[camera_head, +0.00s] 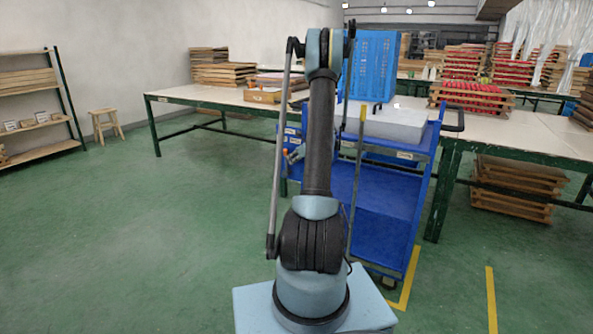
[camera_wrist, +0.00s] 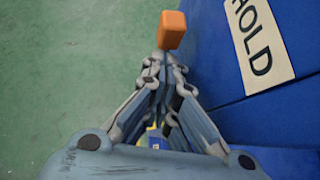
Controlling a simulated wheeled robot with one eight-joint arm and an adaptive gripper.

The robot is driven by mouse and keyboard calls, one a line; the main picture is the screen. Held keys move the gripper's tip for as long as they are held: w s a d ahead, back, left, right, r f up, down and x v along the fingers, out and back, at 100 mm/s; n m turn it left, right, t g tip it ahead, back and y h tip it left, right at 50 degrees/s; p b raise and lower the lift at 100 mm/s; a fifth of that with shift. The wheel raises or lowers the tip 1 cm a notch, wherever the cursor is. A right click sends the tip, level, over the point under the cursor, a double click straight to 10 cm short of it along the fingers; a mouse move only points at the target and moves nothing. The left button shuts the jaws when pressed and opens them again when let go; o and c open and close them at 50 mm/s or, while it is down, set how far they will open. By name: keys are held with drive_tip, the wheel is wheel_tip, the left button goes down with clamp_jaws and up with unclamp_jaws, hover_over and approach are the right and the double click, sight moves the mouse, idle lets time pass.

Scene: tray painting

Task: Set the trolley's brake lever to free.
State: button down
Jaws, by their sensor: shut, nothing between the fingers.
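The blue trolley (camera_head: 380,205) stands in front of the tables, partly hidden behind my arm. In the wrist view its blue side (camera_wrist: 215,60) carries a pale label reading HOLD (camera_wrist: 252,42). The brake lever's orange end (camera_wrist: 172,30) is just beyond my fingertips, left of that label; its shaft is hidden. A small orange spot (camera_head: 285,152) shows at the trolley's left side in the head view. My gripper (camera_wrist: 166,68) is shut and empty, its tips close to the orange end. Whether they touch it I cannot tell. No other lever label is readable.
A blue crate (camera_head: 370,65) and a grey block (camera_head: 385,122) sit on the trolley's top. Long tables (camera_head: 215,97) stand behind and to the sides. A stool (camera_head: 107,125) and shelf stand at left. The green floor (camera_head: 130,230) at left is clear.

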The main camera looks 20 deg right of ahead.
idle(0.5)
drive_tip(key=v, duration=2.3)
drive_tip(key=shift+a+r, duration=0.15)
drive_tip(key=shift+a, duration=0.1)
